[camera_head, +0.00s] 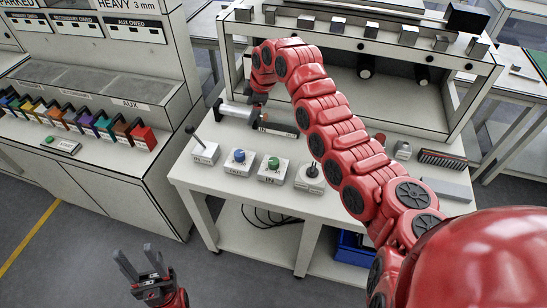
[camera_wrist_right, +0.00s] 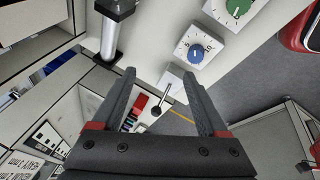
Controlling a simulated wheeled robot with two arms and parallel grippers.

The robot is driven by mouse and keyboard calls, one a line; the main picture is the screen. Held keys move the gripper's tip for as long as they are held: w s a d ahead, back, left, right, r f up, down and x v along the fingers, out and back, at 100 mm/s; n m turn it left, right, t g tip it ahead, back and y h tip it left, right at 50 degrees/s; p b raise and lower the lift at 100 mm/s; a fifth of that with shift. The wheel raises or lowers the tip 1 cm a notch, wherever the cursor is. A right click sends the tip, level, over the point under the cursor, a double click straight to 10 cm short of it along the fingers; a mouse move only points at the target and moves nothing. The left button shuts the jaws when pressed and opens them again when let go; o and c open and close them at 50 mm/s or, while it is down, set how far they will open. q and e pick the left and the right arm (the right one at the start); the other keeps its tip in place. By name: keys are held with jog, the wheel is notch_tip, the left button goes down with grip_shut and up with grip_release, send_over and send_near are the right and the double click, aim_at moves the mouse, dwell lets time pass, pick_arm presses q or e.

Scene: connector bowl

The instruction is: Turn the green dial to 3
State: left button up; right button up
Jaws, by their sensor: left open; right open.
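The green dial (camera_head: 274,163) sits on a small white box on the white workbench in the head view. It also shows in the right wrist view (camera_wrist_right: 238,8), cut by the top edge. Its pointer setting is too small to read. My right gripper (camera_head: 257,100) is behind the dial and to its left in the head view, apart from it. In the right wrist view its fingers (camera_wrist_right: 158,80) are spread with nothing between them. My left gripper (camera_head: 140,262) is open and empty over the floor, low at the left, away from the bench.
A blue dial (camera_head: 239,156) and a lever box (camera_head: 205,152) stand left of the green dial. A black joystick box (camera_head: 310,177) stands to its right. A silver cylinder (camera_head: 236,111) lies near my right gripper. A shelf (camera_head: 350,45) rises behind.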

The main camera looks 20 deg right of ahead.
aim_at(274, 161)
jog(key=s+d+r+n+g+h, duration=0.2)
jog(key=s+d+g, duration=0.2)
jog(key=s, duration=0.5)
notch_tip(274, 161, down, 16)
jog(key=p, duration=0.4)
jog(key=shift+f+p, duration=0.15)
jog(key=shift+p, duration=0.2)
jog(key=shift+f, duration=0.6)
jog(key=shift+d, duration=0.1)
grip_shut()
